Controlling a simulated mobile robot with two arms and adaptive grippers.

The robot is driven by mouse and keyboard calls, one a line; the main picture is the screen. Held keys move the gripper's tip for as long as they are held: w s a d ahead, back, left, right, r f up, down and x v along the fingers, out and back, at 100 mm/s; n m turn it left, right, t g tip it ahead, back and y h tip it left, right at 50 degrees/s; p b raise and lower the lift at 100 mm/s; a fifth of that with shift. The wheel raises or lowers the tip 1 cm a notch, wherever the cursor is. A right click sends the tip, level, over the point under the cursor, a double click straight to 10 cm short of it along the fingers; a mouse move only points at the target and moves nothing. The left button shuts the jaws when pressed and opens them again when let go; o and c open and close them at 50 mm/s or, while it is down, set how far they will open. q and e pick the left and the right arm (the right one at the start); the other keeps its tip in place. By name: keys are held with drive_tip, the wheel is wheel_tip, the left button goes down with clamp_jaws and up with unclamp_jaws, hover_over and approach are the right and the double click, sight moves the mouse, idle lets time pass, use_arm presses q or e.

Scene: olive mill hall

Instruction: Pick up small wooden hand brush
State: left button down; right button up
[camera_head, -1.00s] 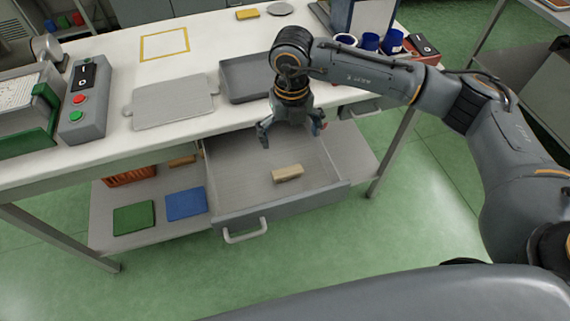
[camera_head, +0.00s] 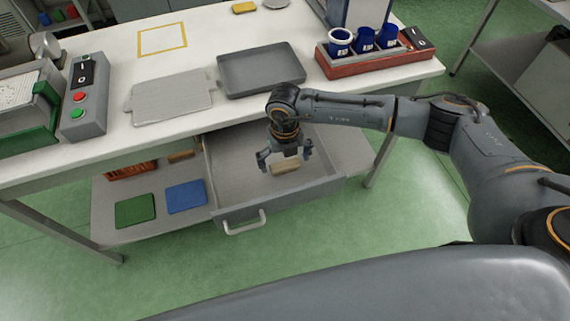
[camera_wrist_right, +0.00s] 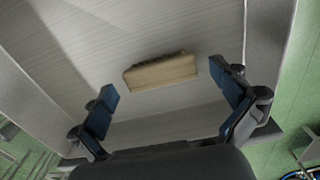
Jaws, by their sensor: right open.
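The small wooden hand brush (camera_head: 286,168) lies in the open drawer (camera_head: 240,211) under the table. It is a pale wooden block, and dark bristles show along its far side in the right wrist view (camera_wrist_right: 160,74). My right gripper (camera_head: 285,162) is open and empty, low over the drawer, just above and behind the brush in the head view. In the right wrist view its two blue-padded fingers (camera_wrist_right: 168,98) stand apart, with the brush ahead between them and not touched. My left gripper is not in view.
The table top (camera_head: 115,50) above holds a grey tray (camera_head: 262,84), a grey board (camera_head: 172,100), a control box (camera_head: 84,100) and a red rack (camera_head: 365,62) with blue cups. Green and blue cloths lie on the lower shelf.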

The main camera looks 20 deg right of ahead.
sight(285, 164)
drive_tip(key=shift+c, duration=0.8)
drive_tip(key=c, duration=0.9)
drive_tip(key=shift+c, duration=0.2)
drive_tip(key=shift+r, duration=0.5)
wheel_tip(285, 164, up, 2)
drive_tip(key=shift+r, duration=0.25)
drive_tip(key=s+a+r+b, duration=0.3)
drive_tip(key=s+r, duration=0.6)
drive_tip(key=s, duration=0.4)
drive_tip(key=shift+s+a+r, duration=0.3)
